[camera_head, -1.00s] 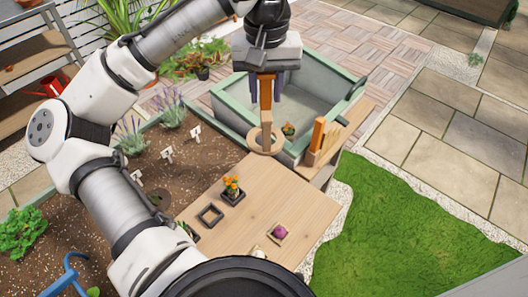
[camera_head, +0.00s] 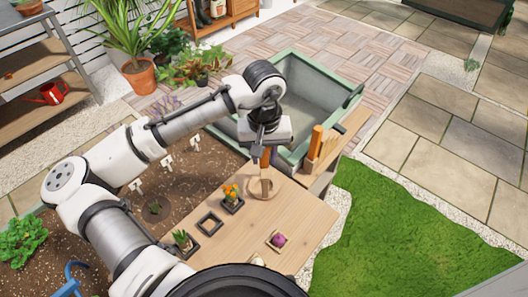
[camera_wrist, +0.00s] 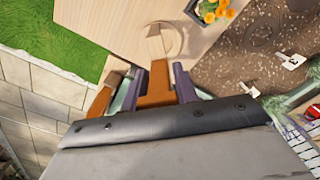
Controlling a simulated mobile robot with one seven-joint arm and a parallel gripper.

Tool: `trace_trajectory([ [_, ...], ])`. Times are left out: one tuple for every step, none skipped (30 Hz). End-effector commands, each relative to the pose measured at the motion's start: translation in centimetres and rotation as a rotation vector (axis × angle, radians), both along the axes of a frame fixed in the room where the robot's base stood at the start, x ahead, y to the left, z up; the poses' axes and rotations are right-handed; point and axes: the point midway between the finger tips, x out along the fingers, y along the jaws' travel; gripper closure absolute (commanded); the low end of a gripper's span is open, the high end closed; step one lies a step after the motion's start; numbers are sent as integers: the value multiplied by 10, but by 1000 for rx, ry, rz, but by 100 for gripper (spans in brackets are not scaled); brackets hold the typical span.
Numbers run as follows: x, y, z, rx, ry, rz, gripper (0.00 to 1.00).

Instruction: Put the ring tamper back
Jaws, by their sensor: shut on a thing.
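The ring tamper is a wooden ring (camera_head: 263,188) on an upright brown handle (camera_head: 265,158). My gripper (camera_head: 265,151) is shut on the handle, with the ring hanging below it at the table's far edge. I cannot tell whether the ring touches the tabletop. In the wrist view the purple fingers of my gripper (camera_wrist: 160,84) clasp the handle (camera_wrist: 156,98), and the pale ring (camera_wrist: 172,40) shows against the wooden table (camera_wrist: 108,25).
The table (camera_head: 255,225) holds a potted orange flower (camera_head: 231,195), an empty square frame (camera_head: 209,222) and a purple item (camera_head: 278,240). Its right part is clear.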

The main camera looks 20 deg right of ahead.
Motion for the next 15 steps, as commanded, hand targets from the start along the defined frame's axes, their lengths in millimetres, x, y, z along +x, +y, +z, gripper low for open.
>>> trace_trajectory([
  [0,0,0,0,-1,0,94],
  [0,0,0,0,-1,0,94],
  [0,0,0,0,-1,0,94],
  [0,0,0,0,-1,0,94],
  [0,0,0,0,-1,0,94],
  [0,0,0,0,-1,0,94],
  [0,0,-1,0,-1,0,94],
  [0,0,-2,0,-1,0,94],
  [0,0,-3,0,-1,0,94],
  [0,0,-2,1,-1,0,67],
  [0,0,-2,1,-1,0,63],
  [0,0,-2,1,-1,0,58],
  [0,0,-2,1,-1,0,54],
  [0,0,-2,1,-1,0,50],
  [0,0,-2,1,-1,0,49],
])
